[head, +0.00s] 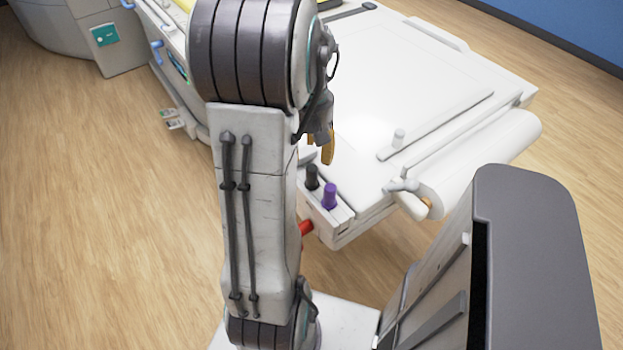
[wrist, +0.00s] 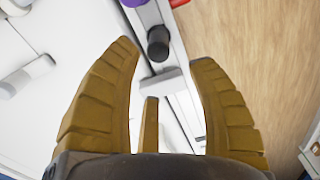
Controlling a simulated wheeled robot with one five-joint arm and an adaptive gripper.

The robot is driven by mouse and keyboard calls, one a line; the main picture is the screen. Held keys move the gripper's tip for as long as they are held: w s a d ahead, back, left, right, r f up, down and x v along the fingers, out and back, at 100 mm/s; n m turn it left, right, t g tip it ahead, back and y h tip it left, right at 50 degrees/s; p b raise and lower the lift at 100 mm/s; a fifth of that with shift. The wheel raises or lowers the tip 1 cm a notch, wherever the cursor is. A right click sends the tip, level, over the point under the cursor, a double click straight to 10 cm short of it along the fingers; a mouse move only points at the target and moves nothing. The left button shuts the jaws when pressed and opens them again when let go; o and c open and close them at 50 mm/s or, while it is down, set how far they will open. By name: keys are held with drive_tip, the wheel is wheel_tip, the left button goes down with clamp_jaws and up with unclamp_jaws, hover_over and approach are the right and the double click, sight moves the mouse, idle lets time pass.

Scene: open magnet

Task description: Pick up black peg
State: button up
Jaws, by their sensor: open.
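The black peg (head: 312,177) stands in a light holder at the near edge of the white table, just left of the purple peg (head: 330,196). In the wrist view the black peg (wrist: 158,44) is near the top middle, just beyond and between the spread fingertips. My gripper (wrist: 165,60) is open with nothing between its yellow-brown fingers. In the head view my gripper (head: 326,150) is partly hidden by my arm, a little above and behind the pegs. The purple peg (wrist: 134,3) is cut off at the top of the wrist view.
The white table (head: 420,75) extends to the back right. A red part (head: 306,228) sticks out below the holder. Wood floor is clear at left.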

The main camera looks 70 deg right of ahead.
sight(312, 168)
drive_tip(key=shift+s+n, duration=0.1)
drive_tip(key=shift+n, duration=0.4)
drive_tip(key=shift+a+f, duration=0.1)
drive_tip(key=shift+f, duration=0.2)
drive_tip(key=shift+s+a+f+b, duration=0.1)
drive_tip(key=shift+f+b, duration=0.05)
drive_tip(key=shift+f, duration=1.55)
drive_tip(key=shift+s+a+f+b, duration=0.1)
drive_tip(key=shift+f+b, duration=0.05)
drive_tip(key=shift+f, duration=1.5)
clamp_jaws()
